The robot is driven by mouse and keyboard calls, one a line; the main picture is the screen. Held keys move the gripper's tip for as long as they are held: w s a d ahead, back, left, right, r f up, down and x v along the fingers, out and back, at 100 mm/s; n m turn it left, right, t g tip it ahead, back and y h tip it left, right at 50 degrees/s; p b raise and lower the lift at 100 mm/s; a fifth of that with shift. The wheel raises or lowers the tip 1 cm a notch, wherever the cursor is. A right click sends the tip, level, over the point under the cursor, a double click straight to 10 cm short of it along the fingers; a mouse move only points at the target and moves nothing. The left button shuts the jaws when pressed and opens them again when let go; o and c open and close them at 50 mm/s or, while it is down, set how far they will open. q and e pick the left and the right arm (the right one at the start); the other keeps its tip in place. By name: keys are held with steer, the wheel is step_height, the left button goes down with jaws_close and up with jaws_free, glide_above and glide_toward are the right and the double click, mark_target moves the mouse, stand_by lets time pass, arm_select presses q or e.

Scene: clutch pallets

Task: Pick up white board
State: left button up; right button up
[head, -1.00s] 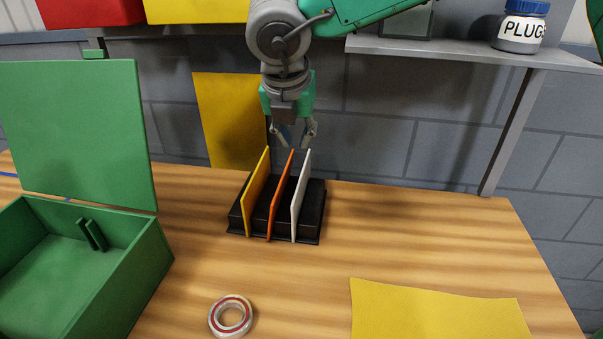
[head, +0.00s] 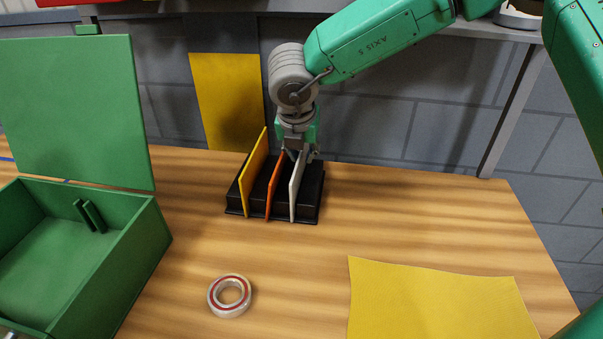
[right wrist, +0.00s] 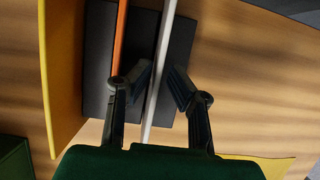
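The white board (head: 298,187) stands upright in the right slot of a black rack (head: 312,206) on the table. An orange board (head: 275,186) and a yellow board (head: 254,172) stand to its left. My right gripper (head: 301,157) is at the top far end of the white board. In the right wrist view the fingers of my right gripper (right wrist: 162,90) are apart, one on each side of the white board (right wrist: 156,80), with a gap visible on the right. The left finger is between the white and orange boards. My left gripper is not clearly visible.
An open green box (head: 120,262) stands at the left. A tape roll (head: 229,311) and a yellow sheet (head: 435,300) lie in front. A shelf (head: 480,27) is above at the back right. The table right of the rack is clear.

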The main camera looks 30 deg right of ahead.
steer(key=shift+w+a+f, duration=0.1)
steer(key=shift+w+f, duration=0.15)
steer(key=shift+f, duration=0.15)
steer(key=shift+s+a+r, duration=0.1)
jaws_close()
steer(key=shift+d+r, duration=0.2)
step_height(320, 180, up, 10)
steer(key=shift+a+f+p, duration=0.1)
steer(key=shift+f+p, duration=0.15)
steer(key=shift+p, duration=0.3)
